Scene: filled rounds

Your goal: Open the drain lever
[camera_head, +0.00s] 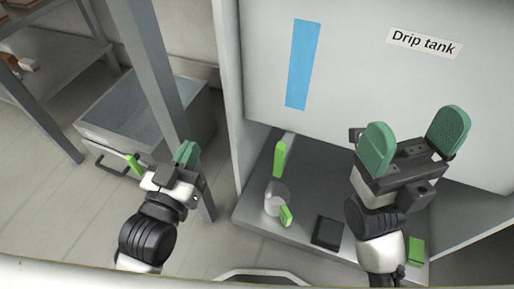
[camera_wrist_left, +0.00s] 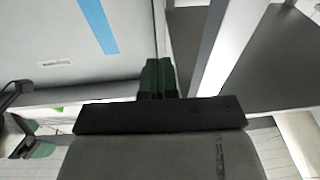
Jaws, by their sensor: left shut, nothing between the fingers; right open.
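A tank panel (camera_head: 350,80) labelled "Drip tank" has a blue vertical strip (camera_head: 302,65). Below its lower edge hangs a bright green lever (camera_head: 279,158), roughly upright, which looks like the drain lever. My left gripper (camera_head: 187,153) is shut and empty, left of the cabinet's side wall and apart from the lever. Its closed green fingers also show in the left wrist view (camera_wrist_left: 157,78), with the blue strip (camera_wrist_left: 98,25) beyond. My right gripper (camera_head: 412,140) is open and empty in front of the panel, right of the lever.
A pale cup (camera_head: 273,203) with a green part (camera_head: 286,215) stands on the grey shelf (camera_head: 300,205) below the lever. A black square item (camera_head: 327,231) lies beside it. A grey bin (camera_head: 150,105) and a post (camera_head: 160,70) stand left.

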